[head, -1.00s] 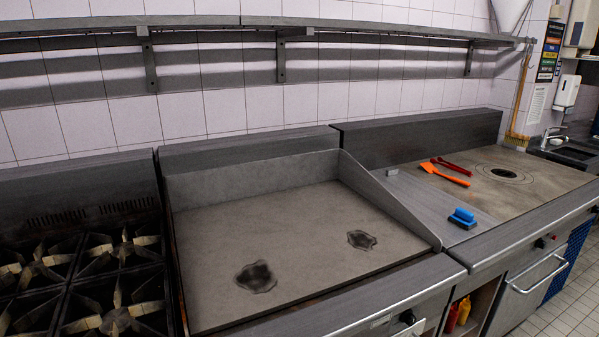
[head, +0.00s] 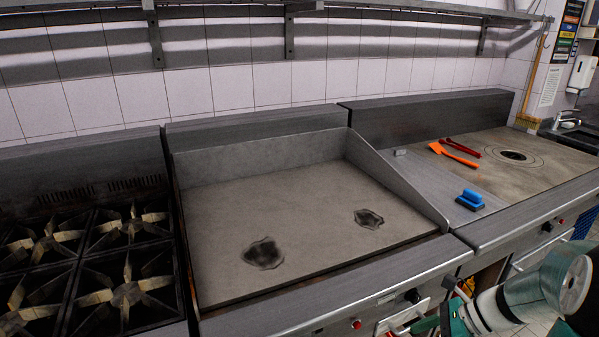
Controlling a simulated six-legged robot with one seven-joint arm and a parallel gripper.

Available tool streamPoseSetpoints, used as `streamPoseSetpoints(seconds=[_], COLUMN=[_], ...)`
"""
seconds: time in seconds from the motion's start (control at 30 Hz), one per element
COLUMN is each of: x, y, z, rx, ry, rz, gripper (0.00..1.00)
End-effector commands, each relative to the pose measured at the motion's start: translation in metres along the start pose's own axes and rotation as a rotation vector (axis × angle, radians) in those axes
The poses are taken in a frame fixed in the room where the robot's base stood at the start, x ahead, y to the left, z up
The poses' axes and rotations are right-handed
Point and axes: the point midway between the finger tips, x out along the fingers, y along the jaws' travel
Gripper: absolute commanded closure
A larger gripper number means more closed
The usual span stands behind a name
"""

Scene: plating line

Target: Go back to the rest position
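My arm (head: 530,295) shows at the lower right of the head view, in front of the counter's front edge. My gripper is not in view, so its fingers cannot be seen. The flat griddle (head: 310,205) in the middle has two dark burnt patches, one larger at the left (head: 264,254) and one smaller at the right (head: 369,218). A blue-handled scrubber (head: 470,199) stands on the grey surface right of the griddle. An orange spatula (head: 455,153) and red tongs (head: 459,147) lie behind it, close together.
Gas burners (head: 125,290) with star-shaped grates are at the left. A raised metal splash guard (head: 398,182) edges the griddle's right side. A wall shelf (head: 380,10) runs along the top. A round hob plate (head: 513,156) and a sink (head: 575,137) are farther right.

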Motion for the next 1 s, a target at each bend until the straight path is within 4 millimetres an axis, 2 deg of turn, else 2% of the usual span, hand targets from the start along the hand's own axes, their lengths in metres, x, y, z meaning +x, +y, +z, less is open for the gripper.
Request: streamPoseSetpoints(seconds=[0.03, 0.2, 0.5, 0.8, 1.0], x=[0.001, 0.002, -0.008, -0.026, -0.034], y=[0.010, 0.043, 0.099, 0.147, 0.162], z=[0.016, 0.051, 0.100, 0.137, 0.147], rx=[-0.118, -0.519, -1.235, -1.914, -2.145], ry=[0.060, 0.251, 0.553, 0.830, 0.935], rz=[0.009, 0.048, 0.121, 0.176, 0.192], gripper=[0.46, 0.46, 0.46, 0.46, 0.46])
